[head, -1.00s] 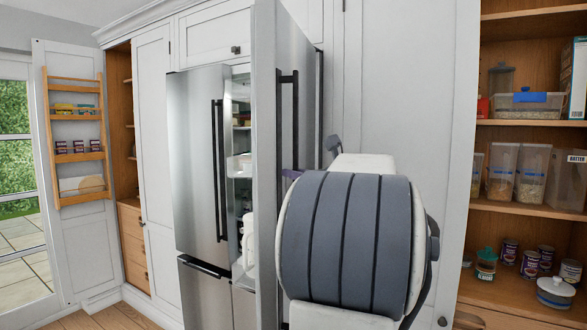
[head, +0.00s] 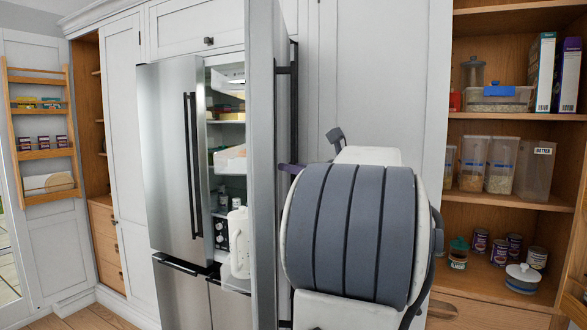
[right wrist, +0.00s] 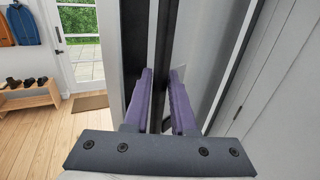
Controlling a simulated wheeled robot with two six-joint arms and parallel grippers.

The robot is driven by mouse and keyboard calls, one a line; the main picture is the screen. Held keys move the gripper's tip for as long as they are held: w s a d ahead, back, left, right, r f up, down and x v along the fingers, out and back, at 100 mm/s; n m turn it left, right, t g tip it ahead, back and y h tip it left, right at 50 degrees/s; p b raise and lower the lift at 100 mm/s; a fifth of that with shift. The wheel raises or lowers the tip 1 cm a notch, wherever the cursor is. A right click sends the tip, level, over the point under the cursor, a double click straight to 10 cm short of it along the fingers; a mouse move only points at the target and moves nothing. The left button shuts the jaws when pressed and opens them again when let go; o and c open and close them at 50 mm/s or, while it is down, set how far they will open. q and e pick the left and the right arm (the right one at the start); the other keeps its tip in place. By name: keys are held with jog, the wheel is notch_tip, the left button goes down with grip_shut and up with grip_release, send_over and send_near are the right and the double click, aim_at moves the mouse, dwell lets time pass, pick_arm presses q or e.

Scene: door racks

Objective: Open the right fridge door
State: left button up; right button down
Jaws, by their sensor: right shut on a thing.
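The right fridge door (head: 262,200) stands open in the head view, seen nearly edge-on, with its steel front facing right. Its long black handle (head: 294,90) is on that front. My right gripper (head: 291,168) is at the handle, with the big grey wrist in front hiding much of it. In the right wrist view the purple fingers of my right gripper (right wrist: 162,88) are on either side of the dark handle bar (right wrist: 162,45), shut on it. The left fridge door (head: 168,150) is closed. My left gripper is not in view.
Lit fridge shelves with a white jug (head: 239,243) show in the gap between the doors. A white cabinet panel (head: 375,70) is right of the open door, near my wrist. An open wooden pantry (head: 505,205) holds jars and cans. A door rack (head: 42,130) hangs at left.

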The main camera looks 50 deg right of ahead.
jog(key=c, duration=0.8)
grip_release()
jog(key=shift+f, duration=0.1)
jog(key=s+a+b, duration=0.1)
jog(key=s+b, duration=0.1)
jog(key=s, duration=0.8)
jog(key=shift+s+a, duration=0.2)
jog(key=shift+a, duration=0.2)
